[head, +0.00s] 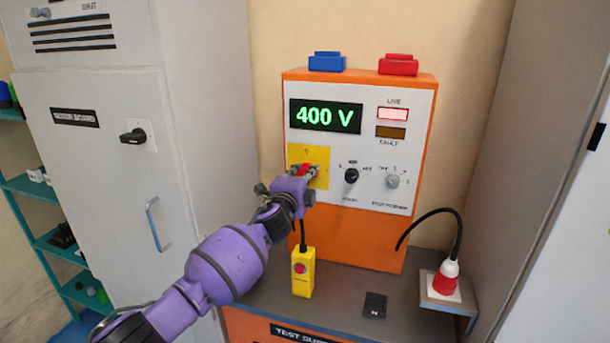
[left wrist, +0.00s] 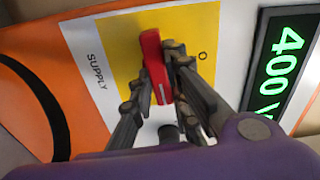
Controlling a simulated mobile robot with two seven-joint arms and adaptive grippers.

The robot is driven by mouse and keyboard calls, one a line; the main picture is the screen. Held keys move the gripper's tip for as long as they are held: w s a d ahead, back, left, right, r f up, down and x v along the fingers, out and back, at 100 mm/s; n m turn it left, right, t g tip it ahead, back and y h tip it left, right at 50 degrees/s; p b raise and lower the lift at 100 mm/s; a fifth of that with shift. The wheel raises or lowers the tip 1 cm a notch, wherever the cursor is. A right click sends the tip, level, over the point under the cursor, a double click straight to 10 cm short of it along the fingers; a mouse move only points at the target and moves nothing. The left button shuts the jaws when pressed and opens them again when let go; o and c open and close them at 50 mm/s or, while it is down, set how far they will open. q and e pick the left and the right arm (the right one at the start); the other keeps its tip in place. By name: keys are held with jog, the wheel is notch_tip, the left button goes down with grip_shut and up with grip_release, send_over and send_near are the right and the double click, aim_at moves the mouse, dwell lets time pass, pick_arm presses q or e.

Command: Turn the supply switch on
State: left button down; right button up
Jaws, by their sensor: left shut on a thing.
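The supply switch is a red handle (left wrist: 155,65) on a yellow plate (left wrist: 118,48) marked SUPPLY in the left wrist view. In the head view the yellow plate (head: 322,158) is on the left of the orange and white test panel (head: 348,227), and the red handle (head: 306,170) is partly hidden by my gripper. My left gripper (head: 306,174) is at the switch, its fingers (left wrist: 166,85) shut on the red handle from both sides. The panel's display (head: 325,116) reads 400 V in green, and the LIVE lamp (head: 392,114) looks lit. My right gripper is not in view.
A yellow pendant with a red button (head: 302,275) stands on the bench (head: 262,300) below. A red plug (head: 446,276) sits at the right. Blue (head: 327,62) and red (head: 398,65) blocks top the panel. A grey cabinet (head: 95,190) stands left.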

pick_arm(q)
jog(key=shift+a+f+m, duration=0.1)
jog(key=shift+m, duration=0.5)
jog(key=c, duration=1.7)
grip_release()
jog(key=v, duration=1.2)
